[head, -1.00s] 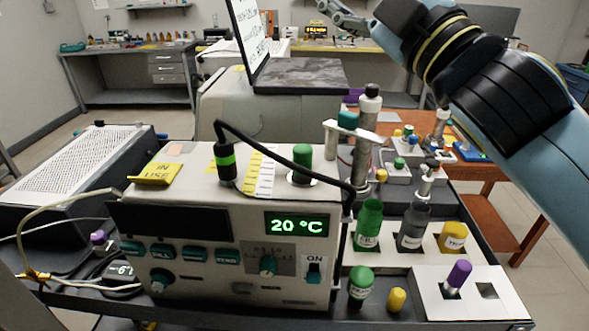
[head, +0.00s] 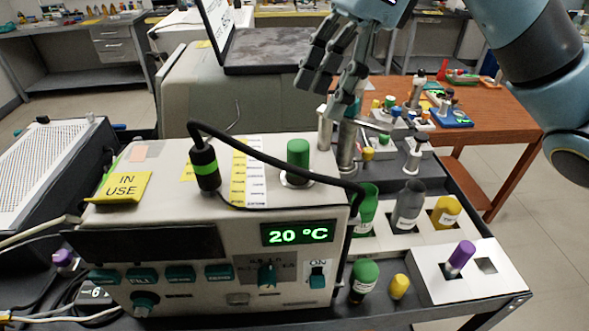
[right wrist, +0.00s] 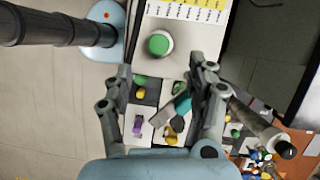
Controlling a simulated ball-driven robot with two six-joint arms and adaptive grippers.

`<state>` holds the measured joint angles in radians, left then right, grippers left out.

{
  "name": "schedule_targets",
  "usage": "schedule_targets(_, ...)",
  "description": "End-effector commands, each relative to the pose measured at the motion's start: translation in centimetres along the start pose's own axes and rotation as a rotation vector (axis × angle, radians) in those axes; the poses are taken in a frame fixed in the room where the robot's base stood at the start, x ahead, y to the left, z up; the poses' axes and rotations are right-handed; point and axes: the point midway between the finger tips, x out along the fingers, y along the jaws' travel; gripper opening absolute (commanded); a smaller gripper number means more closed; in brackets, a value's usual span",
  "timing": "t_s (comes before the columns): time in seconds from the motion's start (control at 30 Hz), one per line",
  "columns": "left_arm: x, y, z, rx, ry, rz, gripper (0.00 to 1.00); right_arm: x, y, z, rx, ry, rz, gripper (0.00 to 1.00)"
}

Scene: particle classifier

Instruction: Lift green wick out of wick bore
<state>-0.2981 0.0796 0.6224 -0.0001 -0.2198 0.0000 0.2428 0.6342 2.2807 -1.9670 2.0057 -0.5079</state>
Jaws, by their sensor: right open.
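The green wick (head: 298,153) is a short green cylinder standing upright in the wick bore (head: 297,180), a pale ring on top of the beige machine. In the right wrist view the green wick (right wrist: 159,43) shows from above as a green disc, beyond the fingertips and between their lines. My right gripper (head: 324,92) is open and empty, above and behind the wick, apart from it. Its two fingers are spread in the right wrist view (right wrist: 161,68). The wick's lower part is hidden in the bore. My left gripper is not in view.
A black cable (head: 270,160) arches from a black plug (head: 205,167) past the wick to the machine's right side. A metal post (head: 347,148) stands right of the wick, close under my gripper. Bottles in a white rack (head: 385,245) stand further right.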

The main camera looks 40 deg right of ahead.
Motion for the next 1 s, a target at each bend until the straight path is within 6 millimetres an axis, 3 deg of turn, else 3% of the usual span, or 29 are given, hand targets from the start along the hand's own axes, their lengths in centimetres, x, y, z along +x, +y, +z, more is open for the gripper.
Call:
schedule_targets(0.1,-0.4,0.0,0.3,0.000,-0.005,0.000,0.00,2.0,0.2,0.1,0.004,-0.006,0.007,0.57)
schedule_targets(0.27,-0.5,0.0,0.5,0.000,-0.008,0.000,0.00,3.5,0.2,0.1,0.001,-0.005,0.006,0.57)
schedule_targets(0.6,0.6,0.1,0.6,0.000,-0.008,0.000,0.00,8.3,0.2,0.0,0.001,-0.007,0.007,0.57)
schedule_targets(0.87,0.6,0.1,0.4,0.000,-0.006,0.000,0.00,8.7,0.2,0.0,0.000,-0.004,0.005,0.57)
schedule_targets(1.0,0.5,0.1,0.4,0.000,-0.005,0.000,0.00,8.7,0.2,0.0,0.000,-0.005,0.005,0.43)
